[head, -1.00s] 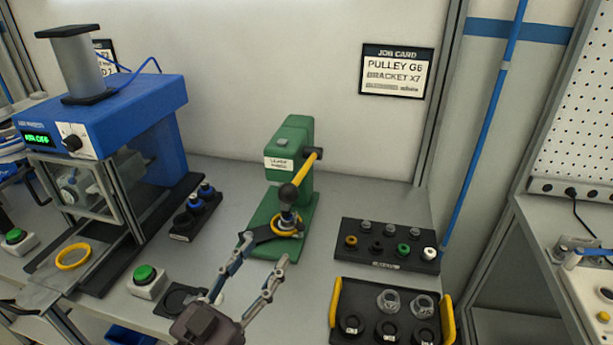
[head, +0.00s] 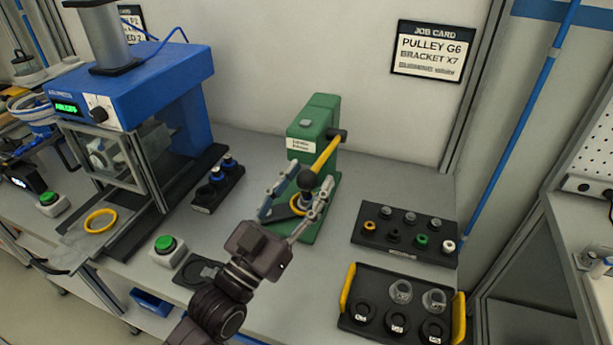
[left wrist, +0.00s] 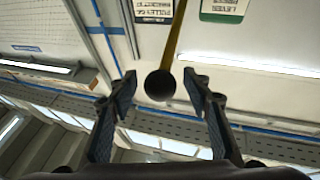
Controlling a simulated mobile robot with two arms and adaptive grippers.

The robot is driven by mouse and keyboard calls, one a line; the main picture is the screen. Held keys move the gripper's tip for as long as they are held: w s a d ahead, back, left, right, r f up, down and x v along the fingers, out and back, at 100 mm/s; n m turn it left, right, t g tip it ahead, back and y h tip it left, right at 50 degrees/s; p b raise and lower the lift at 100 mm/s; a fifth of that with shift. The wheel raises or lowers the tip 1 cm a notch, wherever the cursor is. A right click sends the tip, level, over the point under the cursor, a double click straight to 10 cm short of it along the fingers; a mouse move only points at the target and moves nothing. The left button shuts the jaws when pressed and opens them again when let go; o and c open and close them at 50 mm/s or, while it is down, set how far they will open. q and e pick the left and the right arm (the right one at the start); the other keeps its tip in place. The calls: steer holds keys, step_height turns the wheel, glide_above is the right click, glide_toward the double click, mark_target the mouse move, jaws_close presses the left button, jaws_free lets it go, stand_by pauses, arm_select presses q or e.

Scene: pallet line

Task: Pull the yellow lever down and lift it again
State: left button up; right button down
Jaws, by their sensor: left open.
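The yellow lever (head: 326,156) slopes down and forward from the side of the green press (head: 312,122) and ends in a black ball knob (head: 306,180). My left gripper (head: 306,177) is open, with one finger on each side of the knob. In the left wrist view the knob (left wrist: 160,85) sits between the open fingertips (left wrist: 159,75), with a visible gap on both sides, and the yellow lever (left wrist: 174,35) runs up from it. My right gripper is not in view.
A blue press machine (head: 150,80) stands to the left, with a green button (head: 165,244) in front. A black tray of small parts (head: 405,240) and a yellow-handled tray (head: 398,333) lie to the right. The bench is clear behind the press.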

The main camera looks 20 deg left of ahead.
arm_select(q)
steer(key=shift+w, duration=0.1)
jaws_close()
stand_by(0.3)
